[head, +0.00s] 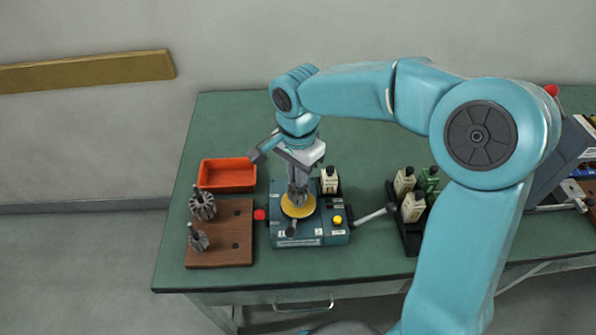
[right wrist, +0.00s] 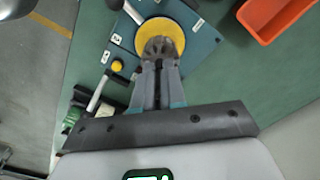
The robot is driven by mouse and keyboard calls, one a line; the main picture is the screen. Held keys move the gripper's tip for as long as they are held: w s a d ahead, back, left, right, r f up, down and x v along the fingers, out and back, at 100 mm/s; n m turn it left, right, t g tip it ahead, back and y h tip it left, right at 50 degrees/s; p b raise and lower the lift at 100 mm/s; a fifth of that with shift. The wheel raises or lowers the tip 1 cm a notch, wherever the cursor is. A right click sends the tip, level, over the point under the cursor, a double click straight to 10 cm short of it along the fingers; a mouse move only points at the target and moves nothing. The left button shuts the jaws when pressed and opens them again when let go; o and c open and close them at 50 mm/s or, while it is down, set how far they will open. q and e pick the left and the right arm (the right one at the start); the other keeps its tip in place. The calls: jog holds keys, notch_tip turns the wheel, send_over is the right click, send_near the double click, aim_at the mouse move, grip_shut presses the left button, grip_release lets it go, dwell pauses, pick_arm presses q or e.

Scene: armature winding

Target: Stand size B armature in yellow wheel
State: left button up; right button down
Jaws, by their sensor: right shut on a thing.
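The yellow wheel (head: 306,212) lies flat on top of a blue machine (head: 283,233) near the middle of the bench. My right gripper (head: 297,190) points down over the wheel and is shut on a grey armature. In the right wrist view the armature (right wrist: 158,46) shows at the tips of my right gripper (right wrist: 158,64), in front of the yellow wheel (right wrist: 177,32). The fingers hide part of it, and I cannot tell whether its lower end touches the wheel. No size mark can be read on it. My left gripper is out of view.
A wooden block (head: 222,251) at left carries two finned armatures (head: 203,206) (head: 198,239) and shows bare holes. An orange tray (head: 228,175) stands behind it. A lever (head: 375,215) juts right from the machine towards several bottles (head: 412,207). The back middle bench is clear.

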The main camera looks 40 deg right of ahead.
jog(key=shift+f+b, duration=0.3)
jog(key=shift+f, duration=0.15)
jog(key=c, duration=1.1)
grip_release()
jog(key=shift+r+p, duration=1.85)
jog(key=shift+r, duration=0.5)
